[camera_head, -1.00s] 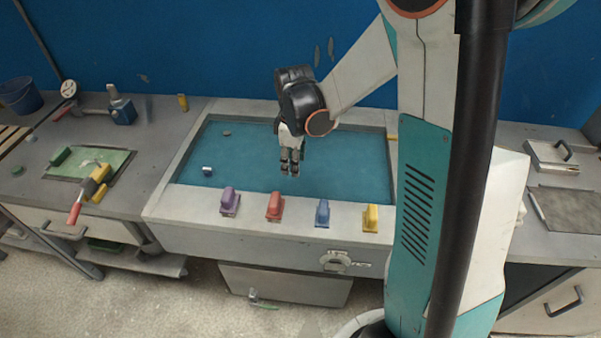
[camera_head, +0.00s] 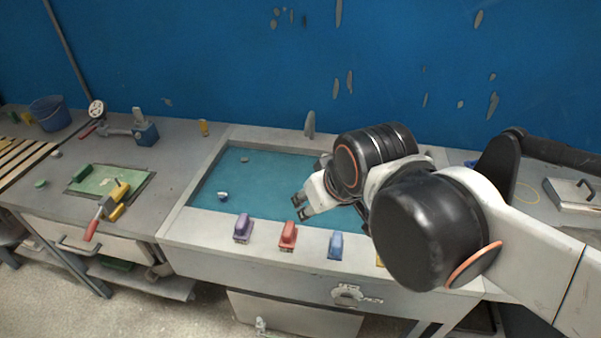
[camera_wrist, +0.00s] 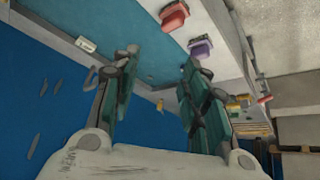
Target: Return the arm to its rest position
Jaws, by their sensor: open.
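My gripper (camera_head: 304,206) is open and empty above the right part of the teal-floored panel mould (camera_head: 172,233), with its fingers pointing left. My arm reaches in from the right and hides the mould's right side. In the wrist view my gripper's two fingers (camera_wrist: 158,75) stand apart with nothing between them. The mould's teal floor shows past them, with the purple block and the red block on its rim above.
On the mould's front rim stand a purple block (camera_head: 243,228), a red block (camera_head: 288,235) and a blue block (camera_head: 335,245); a yellow one is mostly hidden. A green board (camera_head: 115,181) and blue bucket (camera_head: 50,113) are left. A grey lidded box (camera_head: 575,194) is right.

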